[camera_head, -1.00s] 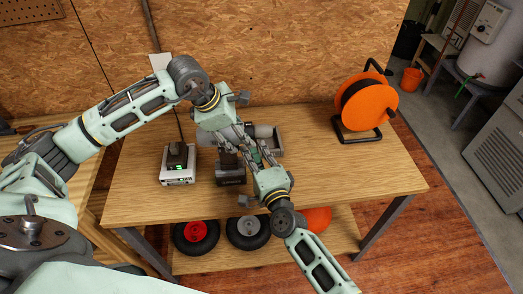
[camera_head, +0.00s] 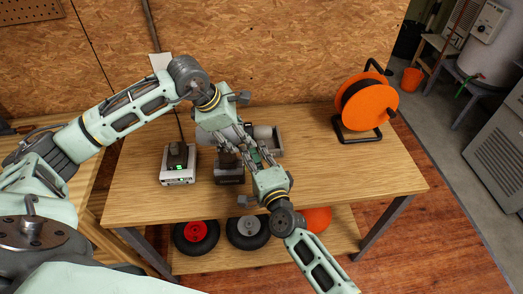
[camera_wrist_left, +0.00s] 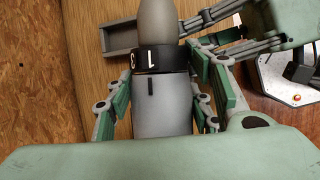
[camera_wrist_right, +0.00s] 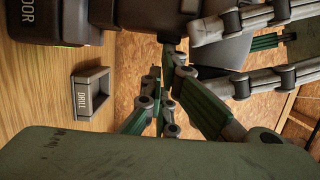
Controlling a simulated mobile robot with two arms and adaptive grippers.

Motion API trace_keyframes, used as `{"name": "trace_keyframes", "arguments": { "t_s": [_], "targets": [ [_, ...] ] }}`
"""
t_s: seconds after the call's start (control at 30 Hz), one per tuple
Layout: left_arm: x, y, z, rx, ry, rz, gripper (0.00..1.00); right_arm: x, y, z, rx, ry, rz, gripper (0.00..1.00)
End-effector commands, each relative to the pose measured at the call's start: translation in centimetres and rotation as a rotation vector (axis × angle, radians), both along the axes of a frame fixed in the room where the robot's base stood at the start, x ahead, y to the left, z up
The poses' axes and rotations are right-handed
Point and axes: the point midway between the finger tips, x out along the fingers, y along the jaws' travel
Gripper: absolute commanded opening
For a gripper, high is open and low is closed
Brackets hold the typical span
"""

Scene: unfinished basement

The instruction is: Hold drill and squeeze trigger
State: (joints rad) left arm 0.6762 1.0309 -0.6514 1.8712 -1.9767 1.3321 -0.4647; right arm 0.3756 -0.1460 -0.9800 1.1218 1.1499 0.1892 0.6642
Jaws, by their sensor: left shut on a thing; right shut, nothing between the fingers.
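The drill has a grey body (camera_head: 223,136) and a dark foot (camera_head: 229,174), and stands upright on the workbench. My left gripper (camera_head: 238,137) is shut on its body. In the left wrist view, green finger pads flank the grey body (camera_wrist_left: 162,108), below a black numbered collar (camera_wrist_left: 160,59). My right gripper (camera_head: 252,148) is shut and empty, its fingertips close to the drill's handle side. In the right wrist view its fingers (camera_wrist_right: 160,75) come together near the dark handle. The trigger is hidden, so contact with it cannot be told.
A charger (camera_head: 178,179) with a battery and green light sits left of the drill. A grey holder labelled DRILL (camera_wrist_right: 78,96) lies on the bench. An orange cable reel (camera_head: 368,105) stands at the right. Bare wood (camera_head: 340,175) is clear at the bench's right.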

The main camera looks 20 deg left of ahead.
Motion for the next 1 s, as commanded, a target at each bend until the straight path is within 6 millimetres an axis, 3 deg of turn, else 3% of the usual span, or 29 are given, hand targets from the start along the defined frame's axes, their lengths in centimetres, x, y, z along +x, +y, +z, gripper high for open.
{"name": "trace_keyframes", "arguments": {
  "t_s": [0.03,0.23,0.47,0.8,1.0],
  "targets": [
    [-0.1,-0.8,0.0,-0.015,0.0,-0.011,0.17,-0.6,0.7,0.1,0.0,0.001,0.016,0.0],
    [-0.1,-0.8,0.0,-0.015,0.0,-0.011,0.17,-0.3,0.3,0.1,-0.002,0.001,0.015,0.0],
    [-0.1,-0.6,-0.1,-0.013,0.002,-0.008,0.17,2.0,-3.2,0.0,-0.006,-0.004,0.006,0.0],
    [-0.1,-0.3,-0.1,-0.006,0.004,-0.005,0.17,-2.8,-8.1,-0.2,0.001,0.004,0.002,0.0],
    [-0.1,-0.2,-0.2,-0.004,0.005,-0.003,0.17,-4.5,-10.0,-0.1,-0.001,0.001,0.001,0.0]
  ]
}}
